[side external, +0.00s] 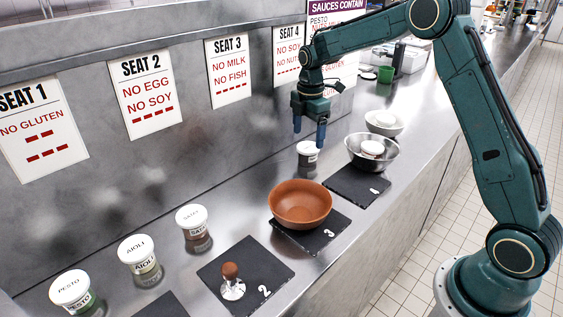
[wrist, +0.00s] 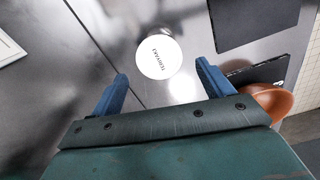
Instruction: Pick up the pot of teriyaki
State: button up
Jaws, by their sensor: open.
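The teriyaki pot (side external: 308,159) stands upright on the steel counter behind the orange bowl, below my gripper (side external: 309,137). In the side view its label is too small to read, and the fingertips overlap its top edge. In the wrist view its white round lid (wrist: 159,57) reads TERIYAKI. My gripper (wrist: 160,86) is open and empty, with its blue fingers pointing down. In the wrist view the lid lies ahead of the fingertips, roughly centred between them. I cannot tell the exact height left above the lid.
Pesto (side external: 71,288), aioli (side external: 137,250) and satay (side external: 192,217) pots stand along the wall at left. An orange bowl (side external: 301,203) sits on slate 3. A steel bowl (side external: 389,160) holding a white-lidded item is on slate 4. A white bowl (side external: 398,130) stands behind. Allergy signs hang on the wall.

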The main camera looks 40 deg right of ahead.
aim_at(308, 147)
jog(key=shift+f, duration=0.15)
jog(key=shift+f, duration=2.55)
jog(key=c, duration=0.9)
